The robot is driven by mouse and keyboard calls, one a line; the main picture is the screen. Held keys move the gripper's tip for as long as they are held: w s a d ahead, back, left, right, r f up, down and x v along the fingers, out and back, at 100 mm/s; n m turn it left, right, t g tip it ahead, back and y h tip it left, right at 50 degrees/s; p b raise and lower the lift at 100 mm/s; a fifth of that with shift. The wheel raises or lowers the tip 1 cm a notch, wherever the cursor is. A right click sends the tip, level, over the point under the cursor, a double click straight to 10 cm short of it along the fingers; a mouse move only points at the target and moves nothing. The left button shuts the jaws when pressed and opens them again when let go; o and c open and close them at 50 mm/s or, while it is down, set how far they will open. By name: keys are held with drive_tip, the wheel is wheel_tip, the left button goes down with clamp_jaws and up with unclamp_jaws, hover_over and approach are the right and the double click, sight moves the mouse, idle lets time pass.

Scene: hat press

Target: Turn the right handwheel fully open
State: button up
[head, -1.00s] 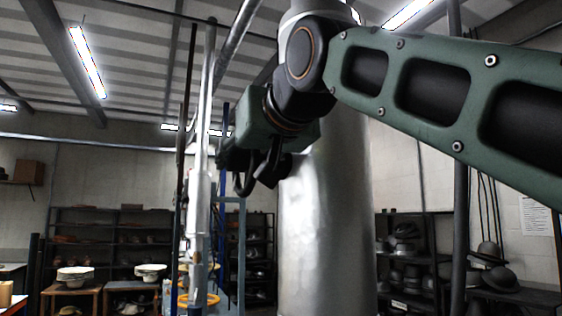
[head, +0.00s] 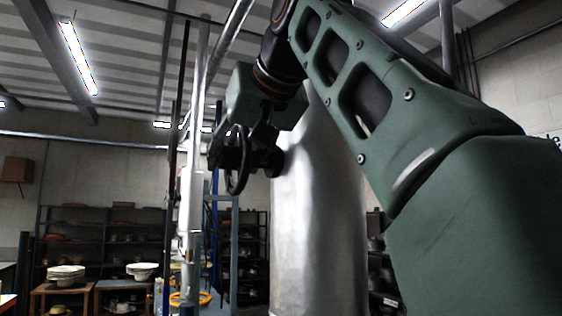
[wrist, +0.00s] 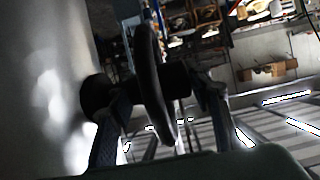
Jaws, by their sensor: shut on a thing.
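A black handwheel (head: 237,161) stands out from the left side of the tall silver cylinder (head: 318,215) in the head view, seen nearly edge-on. In the wrist view the handwheel (wrist: 150,85) shows as a dark rim, with its hub and stem running left to the metal wall. My gripper (head: 250,150) is at the wheel. In the wrist view my gripper (wrist: 162,115) has one finger on each side of the rim, and it is shut on the wheel. The exact contact spots are dark and partly hidden. I cannot tell how far the wheel is turned.
A grey vertical pipe (head: 192,200) stands just left of the wheel. A yellow ring-shaped wheel (head: 190,299) is low beside it. Shelves (head: 105,235) with hats line the back wall. My own arm fills the right side of the head view.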

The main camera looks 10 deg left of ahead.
idle(0.5)
drive_tip(key=o, duration=1.2)
drive_tip(key=shift+s+d, duration=0.1)
drive_tip(key=shift+d, duration=0.05)
drive_tip(key=shift+r, duration=0.15)
drive_tip(key=shift+f+t+y, duration=0.25)
drive_tip(key=shift+t+y, duration=0.35)
drive_tip(key=shift+t, duration=0.4)
drive_tip(key=shift+t, duration=0.3)
